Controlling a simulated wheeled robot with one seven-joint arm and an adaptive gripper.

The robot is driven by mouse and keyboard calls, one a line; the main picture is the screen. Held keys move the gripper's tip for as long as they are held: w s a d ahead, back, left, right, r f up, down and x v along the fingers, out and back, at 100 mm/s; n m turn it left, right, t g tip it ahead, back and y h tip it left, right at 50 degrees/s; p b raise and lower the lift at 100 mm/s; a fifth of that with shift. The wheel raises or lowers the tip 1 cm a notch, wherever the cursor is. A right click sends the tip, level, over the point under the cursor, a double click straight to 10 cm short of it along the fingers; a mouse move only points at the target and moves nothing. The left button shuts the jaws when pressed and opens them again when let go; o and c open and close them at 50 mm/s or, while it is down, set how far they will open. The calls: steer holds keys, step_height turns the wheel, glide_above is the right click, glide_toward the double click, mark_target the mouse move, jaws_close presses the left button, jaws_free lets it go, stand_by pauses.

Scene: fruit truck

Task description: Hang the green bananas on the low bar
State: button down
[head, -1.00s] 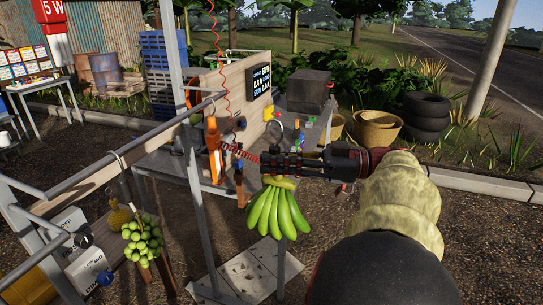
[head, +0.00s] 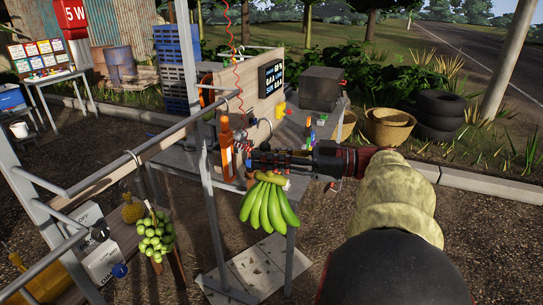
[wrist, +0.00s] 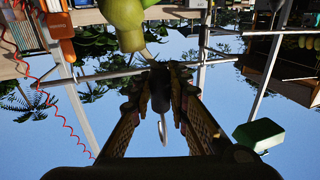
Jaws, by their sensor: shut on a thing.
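The green bananas (head: 268,203) hang in a bunch just below my gripper (head: 262,160) in the head view. In the upside-down wrist view, their pale green stem end (wrist: 128,30) shows at the top. My gripper (wrist: 160,85) is shut on a dark hanger piece above the bunch, with a metal hook (wrist: 162,130) standing out from it. A long bar (head: 140,155) runs from the lower left toward the post, left of my gripper and apart from the bananas. A second bar (head: 45,262) is at the lower left. I cannot tell which is the low bar.
A bunch of green round fruit (head: 155,237) hangs left of the bananas. An upright grey post (head: 200,150) stands close left of my gripper. Behind is a stall table with a price board (head: 272,77) and a dark box (head: 321,89).

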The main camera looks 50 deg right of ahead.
steer(key=w+a+f+p, duration=0.1)
steer(key=w+a+p, duration=0.2)
steer(key=w, duration=0.6)
steer(key=w+a+f+p, duration=0.1)
steer(key=w+a+p, duration=0.3)
steer(key=w, duration=0.6)
steer(key=p, duration=0.2)
steer(key=shift+w+p, duration=0.3)
steer(key=shift+p, duration=0.05)
stand_by(2.0)
steer(key=shift+f, duration=0.15)
stand_by(0.3)
steer(key=c, duration=1.7)
jaws_free()
steer(key=shift+f, duration=0.1)
steer(key=shift+o, duration=0.3)
steer(key=shift+a, duration=0.1)
